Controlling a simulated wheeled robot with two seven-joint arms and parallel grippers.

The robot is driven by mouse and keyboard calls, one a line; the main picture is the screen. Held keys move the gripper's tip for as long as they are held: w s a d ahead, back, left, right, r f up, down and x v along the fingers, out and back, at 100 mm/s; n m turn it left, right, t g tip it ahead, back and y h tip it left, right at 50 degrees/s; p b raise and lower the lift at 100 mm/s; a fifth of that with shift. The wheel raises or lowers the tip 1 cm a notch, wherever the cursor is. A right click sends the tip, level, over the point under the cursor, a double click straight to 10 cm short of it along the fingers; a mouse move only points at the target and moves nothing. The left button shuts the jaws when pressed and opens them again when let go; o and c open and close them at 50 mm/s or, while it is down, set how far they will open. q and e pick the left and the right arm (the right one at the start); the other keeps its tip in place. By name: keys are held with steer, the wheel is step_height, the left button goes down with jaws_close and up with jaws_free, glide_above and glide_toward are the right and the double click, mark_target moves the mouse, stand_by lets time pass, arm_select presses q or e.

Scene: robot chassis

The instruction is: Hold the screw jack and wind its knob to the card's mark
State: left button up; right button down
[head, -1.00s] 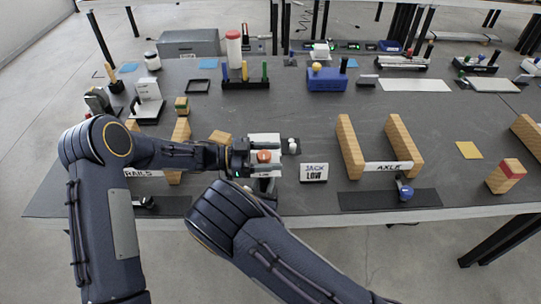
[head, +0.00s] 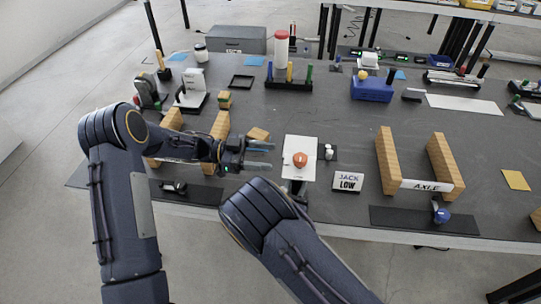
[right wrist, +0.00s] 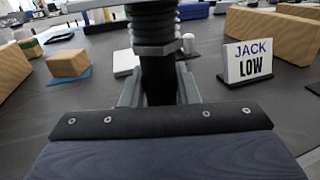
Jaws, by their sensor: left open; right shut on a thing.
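The screw jack has a white top plate (head: 299,172) with a round orange-red knob (head: 300,160) on it. In the right wrist view its dark ribbed column (right wrist: 155,38) stands upright. My right gripper (right wrist: 158,90) is shut on the lower column, one finger on each side; in the head view it is mostly hidden under the plate and my forearm. My left gripper (head: 260,156) is open and empty, left of the plate and apart from the knob. The card (head: 347,180) right of the jack reads JACK LOW, also in the right wrist view (right wrist: 247,62).
Wooden rails (head: 215,140) stand left, behind my left gripper, with a small wood block (head: 258,134) near the jack. Small white pieces (head: 328,152) sit just right of the plate. Wooden AXLE blocks (head: 388,160) stand further right. The tabletop between card and AXLE blocks is clear.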

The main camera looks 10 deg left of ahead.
steer(key=c, duration=0.5)
jaws_free()
steer(key=shift+s, duration=0.15)
steer(key=shift+b+v, duration=0.4)
steer(key=shift+v, duration=4.5)
